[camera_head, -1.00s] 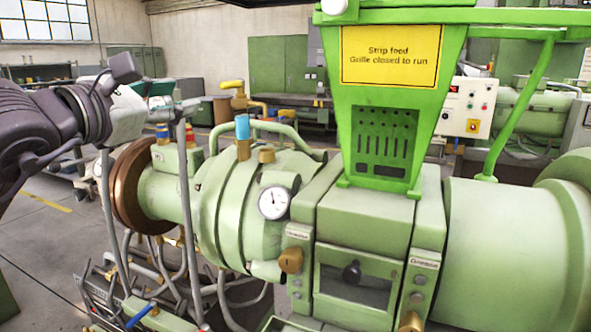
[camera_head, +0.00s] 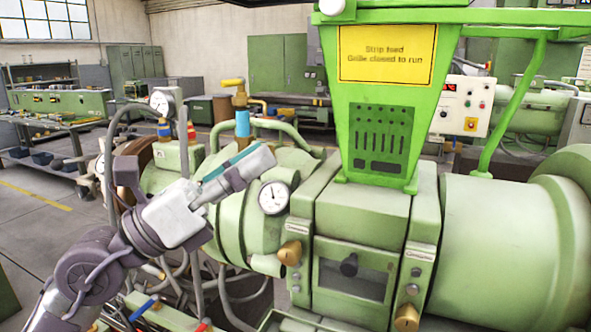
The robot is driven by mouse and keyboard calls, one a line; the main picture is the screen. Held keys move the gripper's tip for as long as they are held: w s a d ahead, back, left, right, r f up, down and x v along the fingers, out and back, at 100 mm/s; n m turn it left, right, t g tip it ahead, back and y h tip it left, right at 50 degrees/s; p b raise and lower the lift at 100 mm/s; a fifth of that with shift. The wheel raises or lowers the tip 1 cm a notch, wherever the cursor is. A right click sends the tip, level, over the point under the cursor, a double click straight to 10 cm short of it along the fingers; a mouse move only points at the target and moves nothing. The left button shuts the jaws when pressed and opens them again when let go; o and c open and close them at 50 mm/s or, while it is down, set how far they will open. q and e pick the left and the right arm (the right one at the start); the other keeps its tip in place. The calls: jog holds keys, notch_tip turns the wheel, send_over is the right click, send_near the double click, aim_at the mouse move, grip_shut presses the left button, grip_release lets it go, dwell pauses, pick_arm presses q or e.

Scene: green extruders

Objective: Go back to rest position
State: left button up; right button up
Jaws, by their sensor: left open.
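My left arm comes in from the lower left. Its left gripper (camera_head: 250,168) is open and points up and to the right, in front of the green extruder (camera_head: 377,210). Nothing shows between its fingers. It overlaps the extruder's ribbed left section in the picture, just left of the round white dial gauge (camera_head: 274,198); I cannot tell how far apart they are. Part of the extruder's left end is hidden behind the arm. My right gripper is out of the view.
A green hopper (camera_head: 378,145) with a yellow sign (camera_head: 387,53) stands on the extruder. A yellow-handled valve (camera_head: 236,92) and another gauge (camera_head: 162,103) rise at its left. A workbench (camera_head: 60,125) stands at the back left, with open floor before it.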

pick_arm(q)
jog(key=w+a+f+n+t+y, duration=0.2)
jog(key=a+f+n+t+y, duration=0.4)
jog(key=n, duration=0.9)
jog(key=w+a+f+n+t+y, duration=0.2)
jog(key=a+n+t+y, duration=0.4)
jog(key=n+t+y, duration=0.65)
jog(key=a+f+n+g+y, duration=0.25)
jog(key=f+n+g, duration=0.2)
jog(key=f, duration=0.35)
jog(key=s+a+f+n+g+y, duration=0.1)
jog(key=a+f+n+g+y, duration=0.15)
jog(key=f+n, duration=0.4)
jog(key=a+f+n+g+y, duration=0.2)
jog(key=a+f+n+g, duration=0.15)
jog(key=f, duration=0.55)
jog(key=s+d+f+n+g+h, duration=0.25)
jog(key=s+f+g, duration=0.45)
jog(key=s+f, duration=0.4)
jog(key=s+d+f+n+g+h, duration=0.1)
jog(key=s+d+f+g, duration=0.35)
jog(key=s+f, duration=0.75)
notch_tip(320, 180, down, 27)
jog(key=s+a+g, duration=0.2)
jog(key=g, duration=0.1)
jog(key=s+a+f+g, duration=0.1)
jog(key=s+a+f, duration=0.1)
jog(key=s+f, duration=1.3)
jog(key=shift+s+a+m, duration=0.35)
jog(key=shift+s, duration=0.15)
